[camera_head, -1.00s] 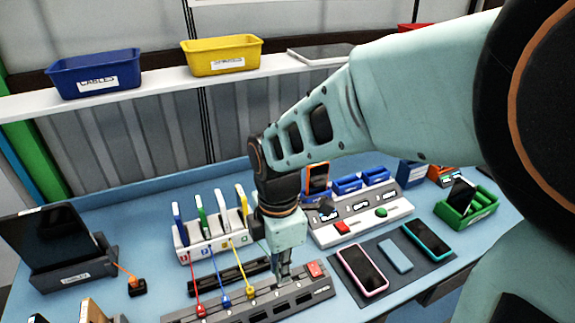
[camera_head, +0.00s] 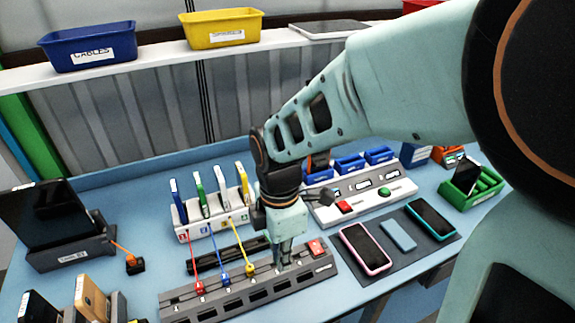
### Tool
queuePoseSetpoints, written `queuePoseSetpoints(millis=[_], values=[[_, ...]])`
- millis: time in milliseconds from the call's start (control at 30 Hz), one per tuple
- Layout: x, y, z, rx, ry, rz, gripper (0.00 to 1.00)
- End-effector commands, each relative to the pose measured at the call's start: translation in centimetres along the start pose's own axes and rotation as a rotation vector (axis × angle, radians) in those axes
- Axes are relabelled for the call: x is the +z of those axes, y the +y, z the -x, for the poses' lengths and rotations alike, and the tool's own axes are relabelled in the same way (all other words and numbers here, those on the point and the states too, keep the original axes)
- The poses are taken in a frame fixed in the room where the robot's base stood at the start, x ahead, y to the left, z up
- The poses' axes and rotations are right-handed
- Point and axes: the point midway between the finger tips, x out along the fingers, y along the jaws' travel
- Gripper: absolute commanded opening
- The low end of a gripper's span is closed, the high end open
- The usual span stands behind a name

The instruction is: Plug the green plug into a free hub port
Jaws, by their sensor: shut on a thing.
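The hub (camera_head: 208,310) is a long grey strip with a row of dark ports and a red switch (camera_head: 317,246) at its right end. A red plug (camera_head: 199,287), a blue plug (camera_head: 223,277) and a yellow plug (camera_head: 250,268) stand in it, with cables running back to the white rack. Several dark ports along its front look empty. My gripper (camera_head: 284,264) points down at the hub, just right of the yellow plug. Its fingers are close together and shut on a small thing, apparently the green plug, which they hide. I cannot tell whether it touches a port.
A white rack (camera_head: 196,232) with several upright devices and a black strip (camera_head: 215,257) stand behind the hub. A grey console (camera_head: 360,205) stands at the back right. Phones lie on a dark mat (camera_head: 388,265) at the right. Phone stands (camera_head: 72,252) are at the left.

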Motion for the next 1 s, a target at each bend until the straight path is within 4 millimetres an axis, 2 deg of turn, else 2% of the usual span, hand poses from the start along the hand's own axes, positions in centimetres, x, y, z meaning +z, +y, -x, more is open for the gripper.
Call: queuePoseSetpoints(millis=[167,800,1000], values=[[0.0,0.3,0.0,-0.001,0.0,0.0,0.0],[0.0,4.1,0.1,-0.002,0.0,0.0,0.0],[0.0,4.5,0.0,-0.001,0.0,0.0,0.0]])
